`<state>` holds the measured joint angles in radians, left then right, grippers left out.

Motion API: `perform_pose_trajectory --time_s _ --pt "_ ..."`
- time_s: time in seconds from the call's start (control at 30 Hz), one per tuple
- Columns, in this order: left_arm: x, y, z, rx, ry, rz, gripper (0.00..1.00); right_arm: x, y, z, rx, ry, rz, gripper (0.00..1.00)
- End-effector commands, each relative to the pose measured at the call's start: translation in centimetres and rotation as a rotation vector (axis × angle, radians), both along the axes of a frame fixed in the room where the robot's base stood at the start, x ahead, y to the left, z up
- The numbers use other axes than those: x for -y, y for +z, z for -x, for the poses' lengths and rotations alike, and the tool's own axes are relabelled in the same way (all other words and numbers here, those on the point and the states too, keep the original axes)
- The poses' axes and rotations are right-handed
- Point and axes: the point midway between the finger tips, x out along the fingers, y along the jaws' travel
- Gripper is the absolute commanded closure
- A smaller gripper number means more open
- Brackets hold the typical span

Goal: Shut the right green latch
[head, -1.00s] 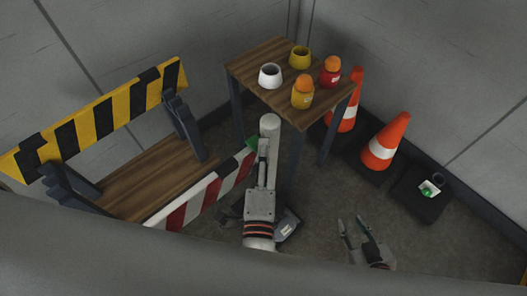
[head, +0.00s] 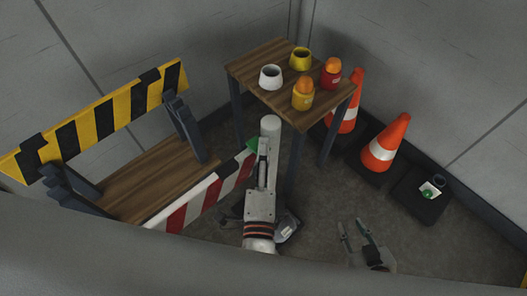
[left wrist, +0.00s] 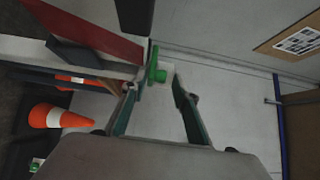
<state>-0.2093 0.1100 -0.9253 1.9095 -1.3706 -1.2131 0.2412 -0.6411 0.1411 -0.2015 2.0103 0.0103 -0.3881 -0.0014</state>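The green latch (head: 252,146) sits at the right end of the red-and-white striped barrier board (head: 205,190), beside a round-topped pale post (head: 270,124). In the left wrist view the green latch (left wrist: 158,73) shows just ahead of the fingertips, nearer the left finger. My left gripper (left wrist: 156,88) is open, its two fingers apart with nothing clearly held. In the head view my left gripper (head: 264,147) is beside the latch and partly hides it; whether it touches is unclear. My right gripper (head: 352,226) is open and empty, low at the right.
A wooden table (head: 262,52) with cups and jars stands behind the post. Two orange cones (head: 386,145) and a black base (head: 422,201) with a small green item are at the right. A yellow-and-black barrier (head: 100,115) stands left. Floor around my right gripper is clear.

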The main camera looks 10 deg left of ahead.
Motion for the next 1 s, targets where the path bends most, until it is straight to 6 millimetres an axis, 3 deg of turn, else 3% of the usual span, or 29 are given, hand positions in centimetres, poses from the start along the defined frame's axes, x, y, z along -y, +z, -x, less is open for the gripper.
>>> perform_pose_trajectory --time_s 0.17,0.63,1.0 --pt "0.0 0.7 0.0 -0.002 -0.001 0.003 0.71 0.1 0.3 -0.5 0.01 0.001 0.002 0.71" --pt "0.0 8.6 0.0 0.001 0.001 0.005 0.71 0.0 0.2 -0.5 0.009 0.0 0.001 0.71" --pt "0.0 10.0 0.0 0.0 0.0 -0.001 0.71 0.0 0.2 -0.5 0.009 -0.001 0.0 0.71"
